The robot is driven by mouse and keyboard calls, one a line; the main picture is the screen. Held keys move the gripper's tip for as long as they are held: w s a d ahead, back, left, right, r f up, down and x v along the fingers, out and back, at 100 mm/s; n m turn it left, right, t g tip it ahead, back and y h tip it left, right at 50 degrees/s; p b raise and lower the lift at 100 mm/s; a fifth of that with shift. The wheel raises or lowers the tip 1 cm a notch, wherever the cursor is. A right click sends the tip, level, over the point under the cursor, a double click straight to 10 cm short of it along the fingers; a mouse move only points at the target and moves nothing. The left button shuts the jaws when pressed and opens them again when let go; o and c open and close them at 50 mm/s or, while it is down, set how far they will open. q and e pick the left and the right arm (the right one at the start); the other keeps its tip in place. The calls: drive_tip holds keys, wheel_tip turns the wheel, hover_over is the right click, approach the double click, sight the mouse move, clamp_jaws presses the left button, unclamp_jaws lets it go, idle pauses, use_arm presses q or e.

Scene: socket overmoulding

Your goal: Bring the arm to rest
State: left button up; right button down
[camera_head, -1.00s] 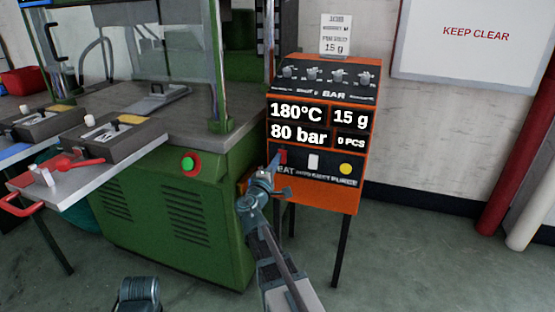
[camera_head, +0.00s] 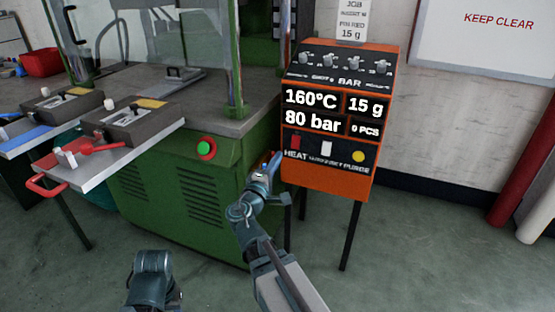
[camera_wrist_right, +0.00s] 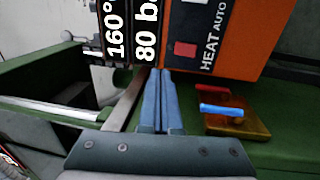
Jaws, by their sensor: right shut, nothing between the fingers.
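My right gripper (camera_head: 275,158) is shut and empty, in front of the lower left edge of the orange control box (camera_head: 330,178). In the right wrist view its blue fingers (camera_wrist_right: 160,98) lie side by side, pointing at the box, with nothing between them. The box display (camera_head: 310,98) reads 160°C, 15 g, 80 bar and 0 PCS. A red heat button (camera_head: 295,142), a white button (camera_head: 327,148) and a yellow button (camera_head: 359,156) sit below it. The fingers appear apart from the buttons. My left gripper is not in view.
The green machine (camera_head: 190,205) with its grey top stands left of the box. A sliding plate with a red handle (camera_head: 48,186) juts out at the left. In the right wrist view a yellow block (camera_wrist_right: 240,126) with blue and red bars lies right of the fingers.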

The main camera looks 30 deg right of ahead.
drive_tip(key=s+a+f+m+g+y+p, duration=0.2)
drive_tip(key=s+a+f+m+g+y, duration=0.25)
drive_tip(key=f, duration=0.55)
drive_tip(key=s+a+f+g+y+p, duration=0.1)
drive_tip(key=s+a+f+g+y, duration=0.3)
drive_tip(key=a, duration=0.4)
drive_tip(key=s+a+f+g+y, duration=0.1)
drive_tip(key=s+a+f+y, duration=0.15)
drive_tip(key=s+a, duration=0.35)
drive_tip(key=s+a+f+g+y+p, duration=0.1)
drive_tip(key=s+a+f+g+y, duration=0.2)
drive_tip(key=a, duration=0.6)
wheel_tip(320, 180, up, 37)
drive_tip(key=s+p, duration=0.1)
drive_tip(key=p, duration=3.7)
drive_tip(key=shift+s+a, duration=0.15)
drive_tip(key=shift+a+f, duration=0.1)
